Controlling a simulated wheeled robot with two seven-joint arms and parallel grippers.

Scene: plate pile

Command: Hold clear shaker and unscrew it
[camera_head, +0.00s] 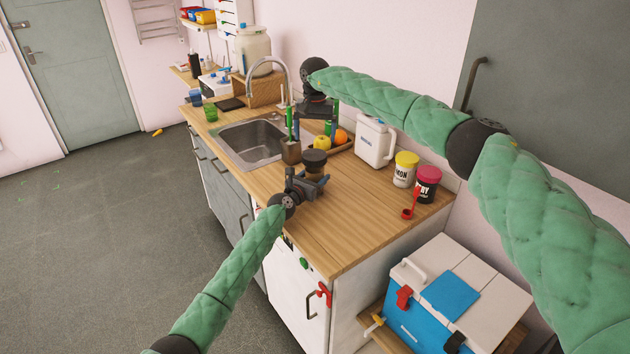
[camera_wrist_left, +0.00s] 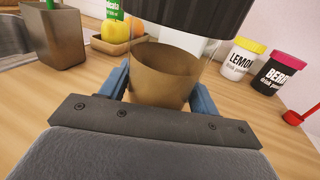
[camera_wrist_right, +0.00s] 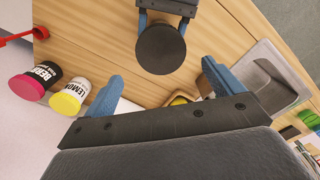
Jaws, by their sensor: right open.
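The clear shaker (camera_head: 314,171) has a brown-tinted see-through body and a black lid (camera_head: 314,157). It is upright above the wooden counter; I cannot tell whether its base touches the wood. My left gripper (camera_head: 308,185) is shut on its body (camera_wrist_left: 165,80), with a blue finger on each side in the left wrist view. My right gripper (camera_head: 316,122) is open and empty above the shaker, fingers pointing down. In the right wrist view, the round lid (camera_wrist_right: 161,48) lies ahead of and between the spread fingers (camera_wrist_right: 163,85), apart from them.
A yellow-lidded jar (camera_head: 405,168), a pink-lidded jar (camera_head: 428,183) and a red scoop (camera_head: 407,213) stand to the right. A white jug (camera_head: 374,142) and a fruit tray (camera_head: 345,147) are behind. The sink (camera_head: 250,141) is left. The front counter (camera_head: 340,235) is clear.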

